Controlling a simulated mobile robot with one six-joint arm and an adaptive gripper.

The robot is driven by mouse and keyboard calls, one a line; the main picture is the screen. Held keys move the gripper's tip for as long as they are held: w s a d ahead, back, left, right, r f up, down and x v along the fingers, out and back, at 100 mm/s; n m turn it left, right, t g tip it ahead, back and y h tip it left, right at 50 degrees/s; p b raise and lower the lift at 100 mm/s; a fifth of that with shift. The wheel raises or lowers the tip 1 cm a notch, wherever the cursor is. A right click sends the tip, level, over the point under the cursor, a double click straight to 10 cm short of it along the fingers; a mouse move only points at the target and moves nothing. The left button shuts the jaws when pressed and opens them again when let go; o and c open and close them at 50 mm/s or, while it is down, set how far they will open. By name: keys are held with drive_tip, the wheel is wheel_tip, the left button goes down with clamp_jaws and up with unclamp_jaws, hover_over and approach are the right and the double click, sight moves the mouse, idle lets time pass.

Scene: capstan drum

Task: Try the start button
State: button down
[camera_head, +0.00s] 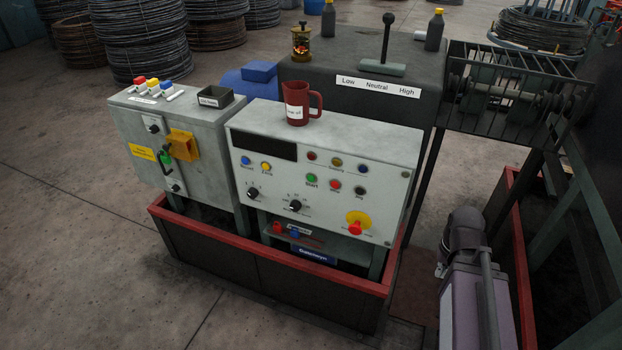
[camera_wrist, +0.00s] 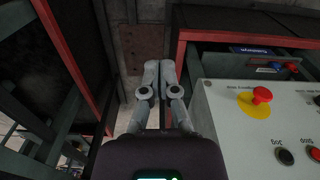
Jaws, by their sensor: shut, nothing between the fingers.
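The start button (camera_head: 311,180) is a round green button labelled "Start" on the sloped face of the grey control panel (camera_head: 340,210) in the head view. A red stop button (camera_head: 335,186) and a black jog button (camera_head: 360,191) sit to its right. The start button is out of the wrist view, which shows the panel's edge upside down at right. My gripper (camera_wrist: 159,66) is shut and empty, with its fingers together beside the panel over the floor. It touches no button. I cannot make out its fingertips in the head view.
A red emergency stop (camera_head: 356,224) on a yellow disc sticks out from the panel's lower right. A red jug (camera_head: 299,106) stands on top. A left cabinet (camera_head: 190,135) carries a yellow lockout piece. Red-edged rails (camera_head: 240,252) surround the base. Floor at front left is clear.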

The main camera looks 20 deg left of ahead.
sight(311, 178)
drive_tip(key=shift+w, duration=0.1)
drive_tip(key=w+a+n+t+h+b, duration=0.1)
drive_tip(key=w+a+n+t+h, duration=0.1)
drive_tip(key=w+a, duration=0.5)
drive_tip(key=w+a+n+t+h+b, duration=0.15)
drive_tip(key=w+a, duration=0.25)
drive_tip(key=a, duration=0.7)
drive_tip(key=a+r+n+t+y+b, duration=0.1)
drive_tip(key=a+n+t, duration=0.4)
drive_tip(key=a, duration=2)
drive_tip(key=shift+a+r, duration=0.3)
drive_tip(key=shift+w+n, duration=0.15)
drive_tip(key=shift+n, duration=0.1)
drive_tip(key=shift+w+d, duration=0.2)
drive_tip(key=shift+w, duration=1.95)
drive_tip(key=shift+w+d, duration=0.2)
drive_tip(key=shift+w, duration=1.95)
